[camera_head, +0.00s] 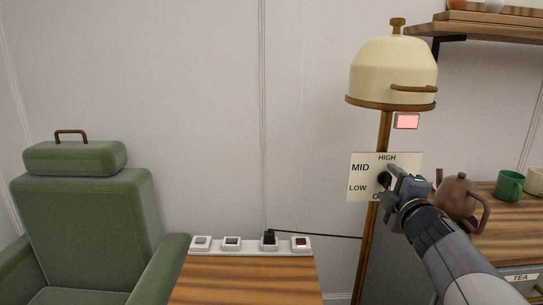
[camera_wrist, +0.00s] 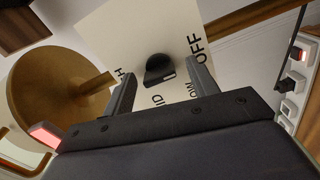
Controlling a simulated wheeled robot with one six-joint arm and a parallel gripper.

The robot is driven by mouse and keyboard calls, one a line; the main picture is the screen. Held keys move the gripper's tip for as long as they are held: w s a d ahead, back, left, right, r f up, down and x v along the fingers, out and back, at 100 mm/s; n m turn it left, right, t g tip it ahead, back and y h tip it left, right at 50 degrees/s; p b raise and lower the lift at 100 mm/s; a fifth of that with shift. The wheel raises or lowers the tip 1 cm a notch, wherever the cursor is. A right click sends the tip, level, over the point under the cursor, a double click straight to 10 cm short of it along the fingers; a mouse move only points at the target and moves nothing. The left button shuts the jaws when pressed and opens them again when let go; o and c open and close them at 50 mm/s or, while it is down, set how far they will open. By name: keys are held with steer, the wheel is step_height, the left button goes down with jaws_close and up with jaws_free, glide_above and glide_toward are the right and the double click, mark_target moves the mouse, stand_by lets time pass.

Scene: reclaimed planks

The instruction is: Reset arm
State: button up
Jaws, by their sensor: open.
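My gripper (camera_head: 397,178) is at the front of a cream dial plate (camera_head: 358,187) marked HIGH, MID, LOW and OFF. In the wrist view my gripper (camera_wrist: 162,85) is open, with one finger on each side of a black knob (camera_wrist: 160,70). I cannot tell whether the fingers touch the knob. The plate is on the post of a floor lamp (camera_head: 393,68) with a cream, dome-shaped shade. My gripper partly hides the plate and knob in the head view.
A pinkish lit panel (camera_head: 406,121) is below the shade. A brown teapot (camera_head: 456,197) and green mug (camera_head: 510,185) stand on the right counter, close to my arm. A socket strip (camera_head: 250,245) with a plugged-in cord backs the wooden table. A green armchair (camera_head: 85,220) is left.

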steer(key=m+p, duration=0.1)
steer(key=m, duration=0.1)
steer(key=m+p, duration=0.1)
steer(key=m, duration=0.1)
steer(key=m+p, duration=0.1)
steer(key=m, duration=0.1)
steer(key=shift+r+p, duration=0.25)
steer(key=shift+p, duration=0.05)
steer(key=m+p, duration=0.3)
steer(key=m, duration=0.2)
steer(key=m+p, duration=0.6)
steer(key=shift+m, duration=0.3)
steer(key=shift+f+m+p, duration=0.2)
steer(key=shift+m+p, duration=1.15)
steer(key=shift+m, duration=0.15)
